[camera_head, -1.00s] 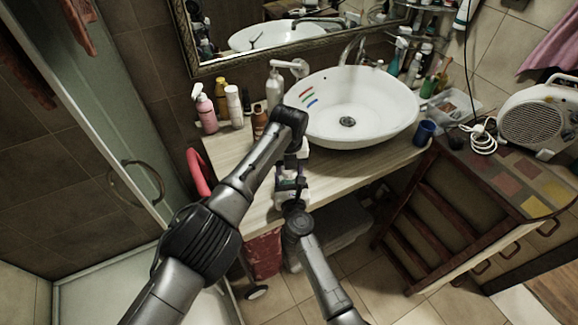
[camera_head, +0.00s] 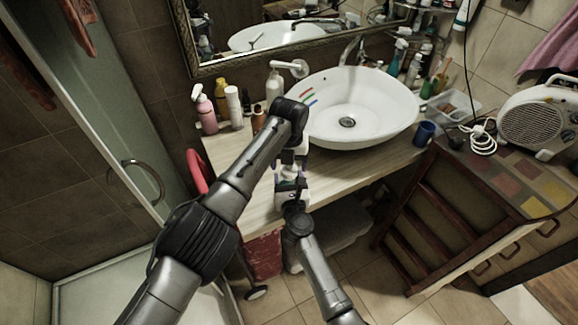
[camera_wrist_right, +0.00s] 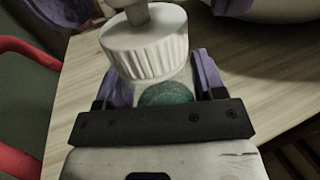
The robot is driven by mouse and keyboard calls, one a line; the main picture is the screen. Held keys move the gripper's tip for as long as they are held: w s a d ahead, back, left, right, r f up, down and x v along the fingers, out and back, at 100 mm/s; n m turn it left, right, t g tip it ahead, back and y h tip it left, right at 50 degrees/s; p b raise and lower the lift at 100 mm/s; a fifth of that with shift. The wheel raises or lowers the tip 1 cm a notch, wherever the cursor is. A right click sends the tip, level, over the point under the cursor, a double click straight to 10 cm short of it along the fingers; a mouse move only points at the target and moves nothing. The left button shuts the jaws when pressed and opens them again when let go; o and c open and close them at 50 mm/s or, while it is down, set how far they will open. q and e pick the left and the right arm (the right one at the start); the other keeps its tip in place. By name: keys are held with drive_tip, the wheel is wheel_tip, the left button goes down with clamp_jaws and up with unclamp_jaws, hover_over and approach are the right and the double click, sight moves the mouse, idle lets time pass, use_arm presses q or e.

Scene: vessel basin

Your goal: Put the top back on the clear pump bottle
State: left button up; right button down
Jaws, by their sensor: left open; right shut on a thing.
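The pump top (camera_wrist_right: 146,48), a white ribbed collar with a stem above it, shows large in the right wrist view. It stands over the clear bottle (camera_wrist_right: 168,94), of which a greenish rounded part shows between my right gripper's purple fingers (camera_wrist_right: 158,78). My right gripper is shut on the bottle; in the head view it (camera_head: 291,190) is low at the counter's front edge. My left gripper (camera_head: 290,168) is just above it, open, its jaws largely hidden by its own arm. Whether the collar is fully seated on the neck cannot be told.
The white basin (camera_head: 390,125) lies to the right on the wooden counter (camera_head: 345,172). Pink (camera_head: 206,112), white and yellow bottles stand at the back left, with a white pump bottle (camera_head: 274,86) beside the basin. A blue cup (camera_head: 424,133) stands at the right. A red chair-like frame (camera_head: 195,172) is at the left.

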use_arm(q)
drive_tip(key=shift+r, duration=1.2)
drive_tip(key=shift+c, duration=0.2)
